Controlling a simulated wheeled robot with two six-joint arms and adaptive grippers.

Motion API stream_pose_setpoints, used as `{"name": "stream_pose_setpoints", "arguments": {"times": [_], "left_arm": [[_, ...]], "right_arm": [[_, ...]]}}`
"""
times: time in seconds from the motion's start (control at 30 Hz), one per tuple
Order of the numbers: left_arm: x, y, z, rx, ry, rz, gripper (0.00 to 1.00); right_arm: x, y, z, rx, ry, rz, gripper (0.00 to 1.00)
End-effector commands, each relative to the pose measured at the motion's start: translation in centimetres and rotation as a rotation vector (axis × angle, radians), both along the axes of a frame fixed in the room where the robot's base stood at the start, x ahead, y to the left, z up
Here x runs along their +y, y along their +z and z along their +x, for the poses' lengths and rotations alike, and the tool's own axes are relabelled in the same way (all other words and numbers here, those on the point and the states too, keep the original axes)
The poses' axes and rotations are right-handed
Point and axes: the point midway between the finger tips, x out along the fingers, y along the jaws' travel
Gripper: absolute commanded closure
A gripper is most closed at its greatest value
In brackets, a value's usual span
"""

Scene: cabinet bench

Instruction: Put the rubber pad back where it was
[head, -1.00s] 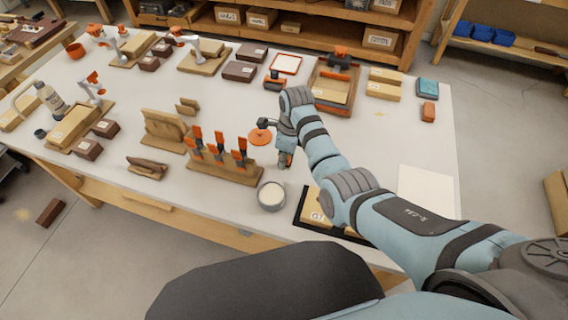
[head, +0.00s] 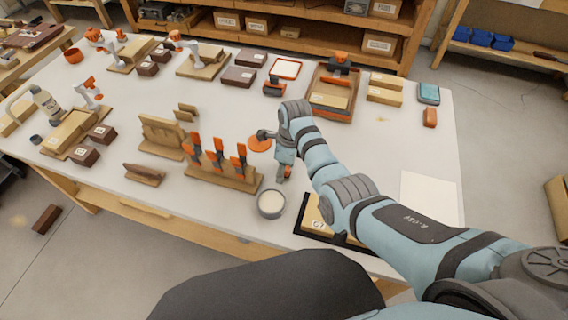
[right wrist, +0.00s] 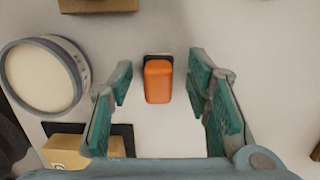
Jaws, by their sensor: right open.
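A small orange block with a dark end (right wrist: 158,82) lies on the white bench top in the right wrist view. It may be the rubber pad; I cannot be sure. My right gripper (right wrist: 160,72) is open, with its teal-padded fingers on either side of the block and clear gaps to both. Whether the fingers are down at its height I cannot tell. In the head view my right gripper (head: 284,172) points down between the clamp rack and the round container, and hides most of the block. My left gripper is not in view.
A round container with pale contents (head: 271,205) stands close to the right gripper. The wooden clamp rack (head: 222,181) is to its left. A black tray (head: 309,231) with a wooden block lies at the near edge. A white sheet (head: 430,196) lies to the right.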

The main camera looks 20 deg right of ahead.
Motion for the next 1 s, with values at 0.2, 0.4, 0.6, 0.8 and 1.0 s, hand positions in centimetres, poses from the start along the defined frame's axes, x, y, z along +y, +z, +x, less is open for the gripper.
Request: {"name": "stream_pose_setpoints", "arguments": {"times": [0.2,0.4,0.6,0.8,1.0], "left_arm": [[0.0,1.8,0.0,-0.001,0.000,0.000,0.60],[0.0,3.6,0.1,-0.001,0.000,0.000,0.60],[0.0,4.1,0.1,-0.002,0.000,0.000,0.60],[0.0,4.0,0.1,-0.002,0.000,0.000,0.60],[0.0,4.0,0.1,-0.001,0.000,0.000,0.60]], "right_arm": [[-0.2,3.5,-0.1,-0.004,0.000,0.000,0.55],[-0.8,9.1,-0.4,-0.004,0.000,0.001,0.55],[-1.1,12.2,-0.7,-0.001,0.000,0.000,0.55],[-1.2,12.4,-0.8,0.001,0.000,0.001,0.55],[-1.2,12.4,-0.8,0.000,0.000,0.000,0.55]]}}
